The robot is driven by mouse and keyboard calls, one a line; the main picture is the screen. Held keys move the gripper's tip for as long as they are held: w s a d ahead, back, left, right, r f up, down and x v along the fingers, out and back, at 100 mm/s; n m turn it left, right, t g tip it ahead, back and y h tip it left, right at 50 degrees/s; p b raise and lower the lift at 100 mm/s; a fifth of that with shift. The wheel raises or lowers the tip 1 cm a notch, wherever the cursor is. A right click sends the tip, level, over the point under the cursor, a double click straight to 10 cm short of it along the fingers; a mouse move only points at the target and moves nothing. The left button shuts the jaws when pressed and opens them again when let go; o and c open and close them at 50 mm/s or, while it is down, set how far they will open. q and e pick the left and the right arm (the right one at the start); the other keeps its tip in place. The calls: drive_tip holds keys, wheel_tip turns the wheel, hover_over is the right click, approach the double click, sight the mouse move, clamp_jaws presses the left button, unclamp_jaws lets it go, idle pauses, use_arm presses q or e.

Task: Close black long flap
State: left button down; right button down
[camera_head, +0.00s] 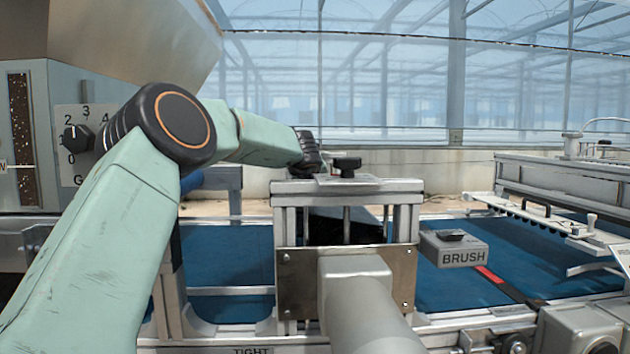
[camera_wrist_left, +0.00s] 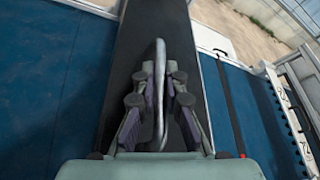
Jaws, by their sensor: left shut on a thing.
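The black long flap (camera_wrist_left: 150,35) shows in the left wrist view as a long dark strip running up the middle, between blue belt areas. My left gripper (camera_wrist_left: 160,72) is shut on this fin, one finger on each side. In the head view my left arm reaches in from the left and passes behind the metal frame, so the gripper is hidden there. A dark part, likely the flap (camera_head: 325,230), shows through the frame. My right gripper is in neither view.
The metal frame (camera_head: 345,188) with a black knob (camera_head: 347,166) stands in the middle. A grey BRUSH box (camera_head: 453,248) sits right of it, over the blue belt (camera_head: 510,255). A hopper with a dial (camera_head: 78,138) stands at left. A perforated bar (camera_head: 540,218) is at right.

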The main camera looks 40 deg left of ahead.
use_arm(q)
drive_tip(key=shift+s+a+f, duration=0.2)
drive_tip(key=shift+a+f, duration=0.05)
drive_tip(key=shift+b, duration=0.3)
drive_tip(key=c, duration=1.7)
unclamp_jaws()
drive_tip(key=shift+s+f, duration=0.1)
drive_tip(key=shift+d, duration=0.1)
drive_tip(key=shift+v, duration=3.65)
